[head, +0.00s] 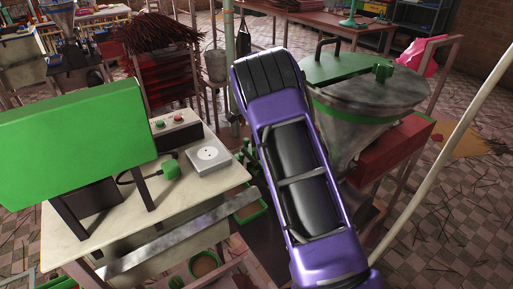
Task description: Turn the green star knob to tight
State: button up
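A small green knob (382,72) stands on the green and grey lid (350,88) of the metal hopper at the right. It may be the star knob, but its lobes are too small to make out. More small green parts (247,152) show just left of my purple arm, at the extruder, partly hidden by it; I cannot tell whether one is the star knob. No tight mark can be read. My arm crosses the middle of the head view, and my gripper is not visible.
A pale table (135,225) at the left carries a green panel (78,130), a control box with buttons (177,130), a white socket plate (208,157) and a green plug (171,170). A pale pole (440,165) slants at the right. Tiled floor lies open at the far right.

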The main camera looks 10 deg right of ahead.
jog(key=shift+o, duration=1)
notch_tip(320, 180, up, 17)
jog(key=shift+r, duration=0.2)
